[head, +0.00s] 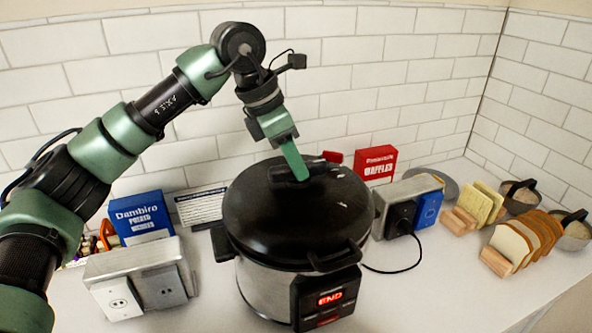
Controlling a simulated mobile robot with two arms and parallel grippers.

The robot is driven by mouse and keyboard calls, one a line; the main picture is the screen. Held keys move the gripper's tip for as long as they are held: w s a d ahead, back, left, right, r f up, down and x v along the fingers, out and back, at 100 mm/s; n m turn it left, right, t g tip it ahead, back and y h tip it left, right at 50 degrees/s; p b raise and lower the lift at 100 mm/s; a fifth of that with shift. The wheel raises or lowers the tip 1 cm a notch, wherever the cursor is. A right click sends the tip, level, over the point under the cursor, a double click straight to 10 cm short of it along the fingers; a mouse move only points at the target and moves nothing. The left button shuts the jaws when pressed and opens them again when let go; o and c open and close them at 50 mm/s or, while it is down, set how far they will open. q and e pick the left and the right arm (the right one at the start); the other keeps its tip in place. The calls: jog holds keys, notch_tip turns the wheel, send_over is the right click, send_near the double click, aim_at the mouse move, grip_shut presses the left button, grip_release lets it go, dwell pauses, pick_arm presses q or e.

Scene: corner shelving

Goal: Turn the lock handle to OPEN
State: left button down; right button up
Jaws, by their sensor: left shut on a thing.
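A pressure cooker (255,280) with a dark lid (262,215) stands on the counter in the middle of the head view. Its red display reads "END". A black lock handle (318,166) lies across the top of the lid, with a red piece at its right end. My left gripper (296,172) comes down from above and is shut on the handle. The green finger hides part of the handle, and the far finger is hard to make out. Any OPEN marking is too small to read. My right gripper is out of view.
A grey outlet box (138,272) and a blue box (140,217) stand left of the cooker. A red waffle box (376,163), another outlet box (402,200) with a cord, bread slices in racks (527,238) and bowls (574,232) are to the right. White tiled walls close the back.

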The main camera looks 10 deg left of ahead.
pick_arm(q)
jog(key=shift+n, duration=0.4)
jog(key=c, duration=1.2)
grip_release()
jog(key=shift+a, duration=0.1)
jog(key=shift+c, duration=0.2)
jog(key=shift+r+b, duration=0.1)
jog(key=shift+b, duration=0.2)
jog(key=b+v, duration=0.1)
jog(key=v, duration=0.6)
jog(key=shift+s+a+r, duration=0.1)
jog(key=shift+s+r, duration=0.15)
